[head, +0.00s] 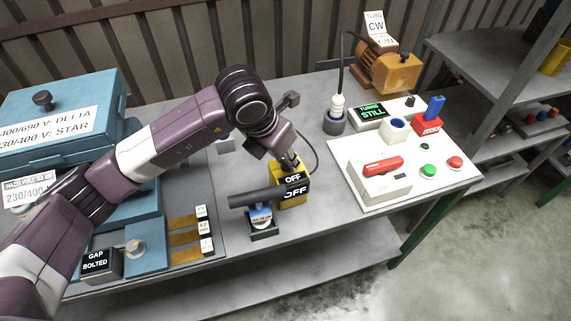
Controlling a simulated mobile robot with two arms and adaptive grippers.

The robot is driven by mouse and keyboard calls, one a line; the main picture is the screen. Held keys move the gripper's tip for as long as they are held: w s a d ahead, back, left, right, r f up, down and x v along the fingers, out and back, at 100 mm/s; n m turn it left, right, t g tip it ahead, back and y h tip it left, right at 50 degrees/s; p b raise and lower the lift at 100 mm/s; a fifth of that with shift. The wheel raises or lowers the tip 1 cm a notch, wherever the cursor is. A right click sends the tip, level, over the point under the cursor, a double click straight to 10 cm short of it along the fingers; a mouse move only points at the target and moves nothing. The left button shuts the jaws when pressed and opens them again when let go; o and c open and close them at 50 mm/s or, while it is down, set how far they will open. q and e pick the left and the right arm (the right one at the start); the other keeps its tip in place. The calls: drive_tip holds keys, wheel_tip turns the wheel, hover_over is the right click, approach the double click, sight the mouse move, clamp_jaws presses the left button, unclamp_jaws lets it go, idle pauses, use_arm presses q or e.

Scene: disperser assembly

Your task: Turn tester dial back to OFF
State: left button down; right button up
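The tester (297,200) is a yellow block on the grey bench, with black panels that read OFF in white on its top and front. My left arm reaches in from the left, and its gripper (291,163) points down at the tester's top back edge. The fingertips look to be at or just above the tester; I cannot tell whether they touch it. The dial itself is hidden or too small to make out, and the fingers are too small to show whether they are open or shut. My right gripper is not in view.
A dark cylinder (246,199) and a small blue-labelled piece on a green base (264,232) stand close left of the tester. The white control panel (400,195) lies to the right, a motor (392,72) behind. A blue box (60,115) fills the left.

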use_arm(q)
drive_tip(key=shift+d+n+t+y+b, duration=0.1)
drive_tip(key=shift+n+t+y+b, duration=0.35)
drive_tip(key=shift+n+b, duration=0.95)
drive_tip(key=c, duration=1.7)
unclamp_jaws()
drive_tip(key=shift+o, duration=0.2)
drive_tip(key=v, duration=1.2)
